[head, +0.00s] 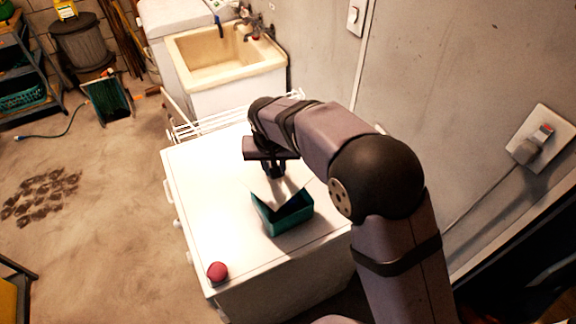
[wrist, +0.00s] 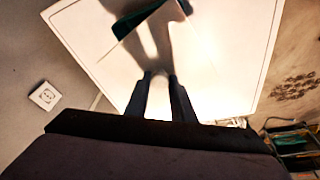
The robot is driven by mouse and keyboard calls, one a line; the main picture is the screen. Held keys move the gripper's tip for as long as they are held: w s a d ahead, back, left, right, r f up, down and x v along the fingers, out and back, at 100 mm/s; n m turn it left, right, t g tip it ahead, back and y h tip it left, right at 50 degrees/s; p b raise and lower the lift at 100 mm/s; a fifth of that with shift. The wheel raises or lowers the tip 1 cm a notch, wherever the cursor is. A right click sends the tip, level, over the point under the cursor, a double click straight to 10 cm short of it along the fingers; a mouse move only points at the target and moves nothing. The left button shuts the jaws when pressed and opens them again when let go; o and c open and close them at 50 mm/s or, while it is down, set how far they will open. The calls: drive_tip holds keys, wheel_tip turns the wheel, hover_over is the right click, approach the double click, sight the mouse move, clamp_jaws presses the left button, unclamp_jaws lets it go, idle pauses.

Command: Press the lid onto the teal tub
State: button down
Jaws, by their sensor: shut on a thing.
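The teal tub (head: 285,217) stands on the white top, in front of my gripper (head: 273,173). Part of it shows at the top of the wrist view (wrist: 140,22). A thin white lid (head: 279,194) lies between my gripper and the tub, one corner reaching over the tub, so it is turned and not seated squarely on the rim. It blends with the white top in the wrist view (wrist: 180,50). My gripper (wrist: 160,76) is shut on the lid; the exact grip is hard to see. The tub's far side is hidden behind the lid.
A red ball-like object (head: 217,271) sits at the front left corner of the white top (head: 215,190). A white wire rack (head: 215,122) is behind the top, and a sink (head: 220,55) beyond it. The wall is close on the right. The top's left side is clear.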

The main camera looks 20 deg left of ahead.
sight(280, 180)
drive_tip(key=shift+w+d+r+m, duration=0.2)
drive_tip(key=shift+d+m, duration=0.2)
drive_tip(key=shift+m, duration=0.3)
drive_tip(key=shift+s+d+m+h, duration=0.1)
drive_tip(key=shift+d+m+h, duration=0.25)
drive_tip(key=shift+m, duration=0.65)
drive_tip(key=shift+f, duration=0.25)
drive_tip(key=shift+f+b, duration=2.35)
drive_tip(key=shift+f, duration=0.7)
drive_tip(key=shift+f+b, duration=0.5)
drive_tip(key=shift+f, duration=0.1)
drive_tip(key=c, duration=1.4)
unclamp_jaws()
drive_tip(key=shift+c, duration=0.2)
drive_tip(key=shift+o, duration=0.7)
